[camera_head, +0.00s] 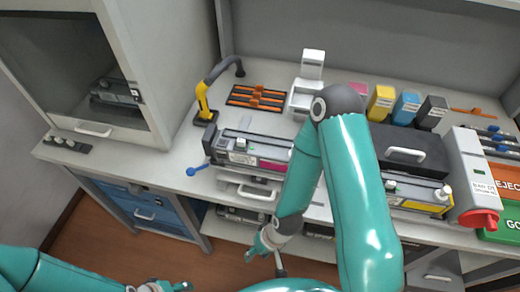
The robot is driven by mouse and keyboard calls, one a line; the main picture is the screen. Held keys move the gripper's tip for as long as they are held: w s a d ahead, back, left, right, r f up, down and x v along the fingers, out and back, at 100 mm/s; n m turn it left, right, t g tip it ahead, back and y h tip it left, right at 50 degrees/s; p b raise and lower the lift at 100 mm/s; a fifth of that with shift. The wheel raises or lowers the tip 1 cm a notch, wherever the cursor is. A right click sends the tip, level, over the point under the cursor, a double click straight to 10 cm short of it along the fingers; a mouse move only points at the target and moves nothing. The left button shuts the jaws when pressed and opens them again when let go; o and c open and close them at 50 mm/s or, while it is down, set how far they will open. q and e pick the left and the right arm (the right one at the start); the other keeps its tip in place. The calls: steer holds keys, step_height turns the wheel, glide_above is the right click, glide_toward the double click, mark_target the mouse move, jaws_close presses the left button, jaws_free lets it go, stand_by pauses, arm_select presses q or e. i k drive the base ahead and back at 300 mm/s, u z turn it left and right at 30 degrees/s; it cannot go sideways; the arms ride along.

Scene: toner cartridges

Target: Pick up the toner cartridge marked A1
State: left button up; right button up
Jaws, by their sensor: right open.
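Several long grey toner cartridges are in view, but I cannot read which is marked A1. One cartridge with a magenta part (238,151) lies on the bench left of my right arm. Another with a yellow end (418,191) lies right of that arm. A dark cartridge (118,92) sits inside the open cabinet at the left. More dark units sit low under the bench, partly hidden. My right gripper (265,255) points down in front of the bench, open and empty, apart from the cartridges. My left gripper (160,287) is cut off at the bottom edge.
A yellow-and-black curved tool (205,98), an orange-slotted tray (257,97) and coloured bottles (407,105) stand at the back. Bare bench shows near the cabinet.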

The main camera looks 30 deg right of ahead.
mark_target(265, 154)
steer(key=u, duration=0.05)
steer(key=k, duration=0.85)
steer(key=z, duration=0.25)
